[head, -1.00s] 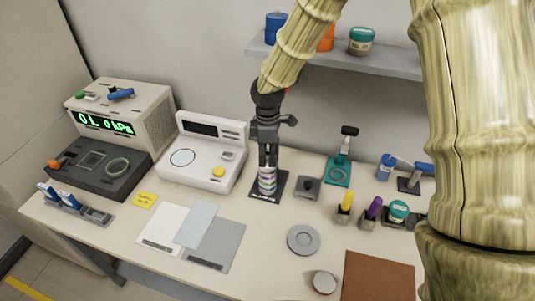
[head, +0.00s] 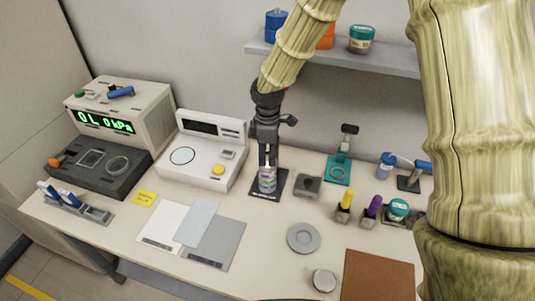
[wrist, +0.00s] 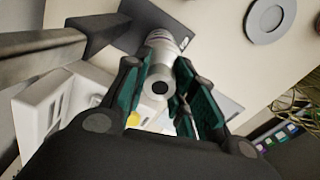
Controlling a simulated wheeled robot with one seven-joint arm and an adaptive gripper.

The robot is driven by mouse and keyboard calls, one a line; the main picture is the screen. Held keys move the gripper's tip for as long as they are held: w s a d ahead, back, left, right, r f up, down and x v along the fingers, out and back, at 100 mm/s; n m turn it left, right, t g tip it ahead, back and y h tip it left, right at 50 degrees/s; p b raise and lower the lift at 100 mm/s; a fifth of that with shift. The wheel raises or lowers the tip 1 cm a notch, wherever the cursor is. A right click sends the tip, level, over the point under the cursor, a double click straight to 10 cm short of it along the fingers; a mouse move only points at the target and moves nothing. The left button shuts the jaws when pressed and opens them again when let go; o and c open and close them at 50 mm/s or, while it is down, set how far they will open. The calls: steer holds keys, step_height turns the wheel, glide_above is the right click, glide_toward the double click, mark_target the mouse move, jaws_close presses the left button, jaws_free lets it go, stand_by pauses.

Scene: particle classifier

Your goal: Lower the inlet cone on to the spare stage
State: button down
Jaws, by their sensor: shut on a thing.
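My gripper (head: 268,158) is above the dark mat (head: 283,181), over an upright stack of banded silvery stages (head: 267,182). In the wrist view its two green-padded fingers (wrist: 161,68) are closed on a silvery round piece with a dark central hole, the inlet cone (wrist: 158,86). The stack is directly beyond and below the cone. The cone looks roughly in line with it, but I cannot tell whether they touch. Which piece is the spare stage cannot be told apart.
A white instrument (head: 203,150) stands left of the stack and a small grey block (head: 307,187) stands close on the right. A grey ring disc (head: 303,239) lies in front. A shelf (head: 385,66) hangs behind.

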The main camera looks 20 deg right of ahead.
steer(key=shift+f, duration=0.2)
steer(key=c, duration=1.1)
jaws_free()
steer(key=shift+r, duration=0.1)
